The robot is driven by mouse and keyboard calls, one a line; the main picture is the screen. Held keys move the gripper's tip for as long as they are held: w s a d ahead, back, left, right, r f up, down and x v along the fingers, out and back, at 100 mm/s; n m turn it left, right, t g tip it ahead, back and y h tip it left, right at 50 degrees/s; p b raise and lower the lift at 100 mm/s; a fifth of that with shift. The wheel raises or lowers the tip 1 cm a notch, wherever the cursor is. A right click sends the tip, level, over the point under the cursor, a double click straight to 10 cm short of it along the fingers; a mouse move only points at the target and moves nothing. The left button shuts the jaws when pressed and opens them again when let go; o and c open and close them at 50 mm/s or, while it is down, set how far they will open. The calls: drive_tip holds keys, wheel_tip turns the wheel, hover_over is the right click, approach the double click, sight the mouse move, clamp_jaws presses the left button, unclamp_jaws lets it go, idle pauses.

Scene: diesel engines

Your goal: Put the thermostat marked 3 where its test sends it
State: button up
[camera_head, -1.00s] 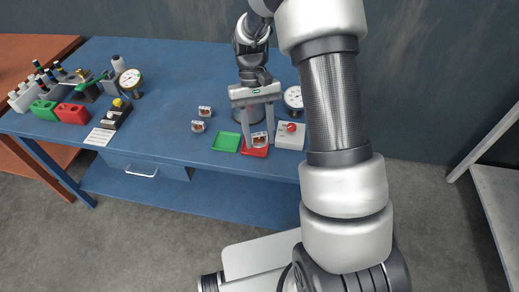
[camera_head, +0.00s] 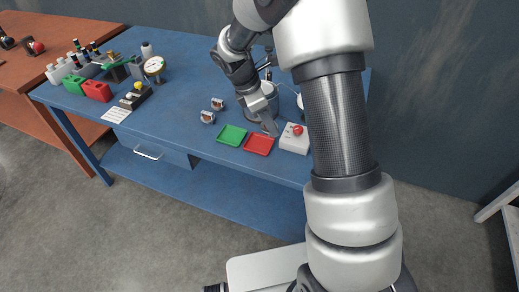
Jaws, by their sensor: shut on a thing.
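My gripper (camera_head: 271,129) is just behind the red tray (camera_head: 258,145), near its right back corner, with the jaws turned side-on. It is shut on a thermostat, which the fingers hide; its mark cannot be read. The red tray looks empty. The green tray (camera_head: 231,135) beside it on the left is also empty. Two other thermostats stand on the blue bench, one nearer (camera_head: 207,117) and one farther (camera_head: 217,104); no number can be read on them. A grey pot (camera_head: 250,114) is partly hidden behind my gripper.
A white box with a red knob (camera_head: 296,136) stands right of the red tray. A dial gauge (camera_head: 154,66), red and green bins (camera_head: 97,90) and a white card (camera_head: 116,114) are at the left. The bench middle is clear.

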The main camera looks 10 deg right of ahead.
drive_tip(key=w+a+n+t+y+b, duration=0.2)
drive_tip(key=w+n+t, duration=0.25)
drive_tip(key=n, duration=0.65)
drive_tip(key=shift+g, duration=0.45)
wheel_tip(320, 180, down, 10)
drive_tip(key=b, duration=0.2)
drive_tip(key=shift+w+r+b, duration=0.1)
drive_tip(key=shift+r+b, duration=0.1)
drive_tip(key=shift+b, duration=0.1)
drive_tip(key=shift+f, duration=0.1)
drive_tip(key=o, duration=1.2)
